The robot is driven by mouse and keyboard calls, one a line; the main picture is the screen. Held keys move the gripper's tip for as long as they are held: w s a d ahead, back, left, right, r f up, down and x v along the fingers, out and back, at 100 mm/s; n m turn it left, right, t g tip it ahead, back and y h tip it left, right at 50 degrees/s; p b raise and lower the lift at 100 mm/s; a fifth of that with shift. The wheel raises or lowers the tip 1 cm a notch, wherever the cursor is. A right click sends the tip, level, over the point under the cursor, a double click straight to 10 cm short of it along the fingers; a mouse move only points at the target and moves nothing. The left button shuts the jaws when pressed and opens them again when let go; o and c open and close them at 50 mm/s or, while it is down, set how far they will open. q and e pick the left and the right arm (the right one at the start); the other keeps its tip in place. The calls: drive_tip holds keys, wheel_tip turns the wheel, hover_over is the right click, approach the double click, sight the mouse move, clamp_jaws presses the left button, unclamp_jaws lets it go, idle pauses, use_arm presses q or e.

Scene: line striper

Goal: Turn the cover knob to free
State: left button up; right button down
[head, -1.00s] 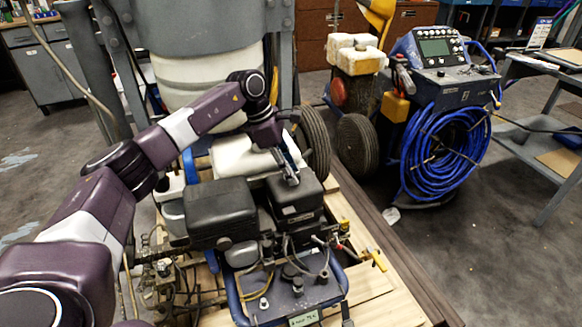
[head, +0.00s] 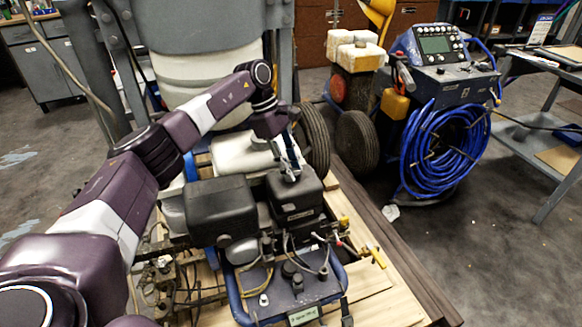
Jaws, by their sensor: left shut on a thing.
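The line striper's engine has a black box-shaped cover (head: 300,207) on its right side. My left gripper (head: 289,172) reaches down from above and is shut on the small cover knob (head: 290,178) on top of this box. The fingers stand nearly upright, and they hide most of the knob, so I cannot tell how far it is turned. My right gripper is not in the head view.
A second black box (head: 221,209) sits just left of the cover, and a white tank (head: 243,153) lies behind. Hoses and a blue frame (head: 235,297) are in front. The striper stands on a wooden pallet (head: 385,285). A coiled blue hose (head: 445,148) hangs on the machine at the right.

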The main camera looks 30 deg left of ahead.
use_arm(q)
drive_tip(key=o, duration=1.2)
drive_tip(key=shift+c, duration=0.2)
drive_tip(key=shift+r, duration=0.1)
drive_tip(key=v, duration=1.1)
drive_tip(key=shift+a+r, duration=0.15)
drive_tip(key=shift+r, duration=0.25)
